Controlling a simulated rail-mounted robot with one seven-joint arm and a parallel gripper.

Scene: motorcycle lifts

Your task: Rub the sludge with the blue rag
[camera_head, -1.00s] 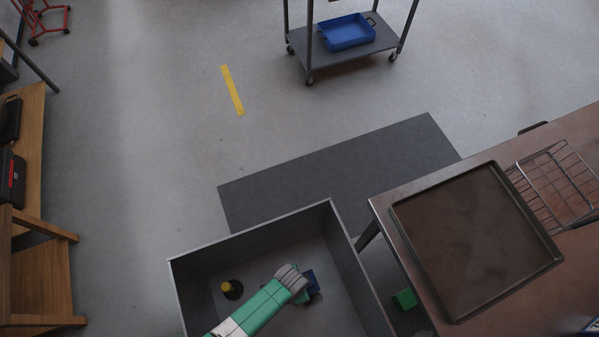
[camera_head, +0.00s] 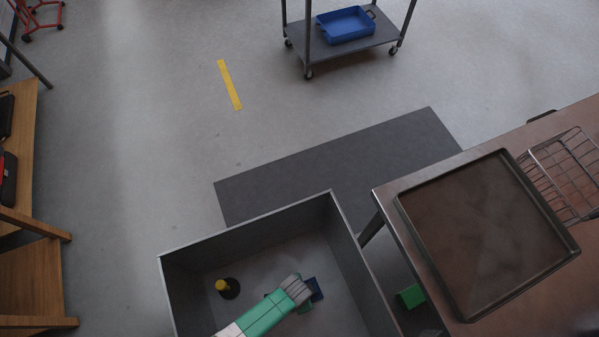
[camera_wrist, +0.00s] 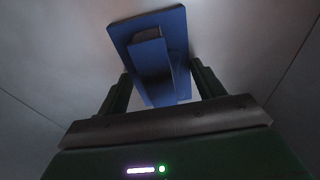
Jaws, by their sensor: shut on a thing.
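The blue rag (camera_wrist: 178,40) looks like a flat blue plate with a raised block grip. My gripper (camera_wrist: 161,88) is shut on this grip, with a dark green finger on each side. In the head view my gripper (camera_head: 306,296) is low inside the grey bin, and a blue edge of the rag (camera_head: 316,289) shows beyond it. I cannot tell whether the rag touches the bin floor. A dark brown tray (camera_head: 480,235) lies on the table at right; its surface has faint cloudy smudges. I cannot tell for sure whether these are the sludge.
The grey bin (camera_head: 345,232) has high walls around my gripper. A dark round thing with a yellow top (camera_head: 222,287) stands in it at left. A wire rack (camera_head: 565,165) lies beyond the tray. A green block (camera_head: 411,296) is between bin and table (camera_head: 385,195).

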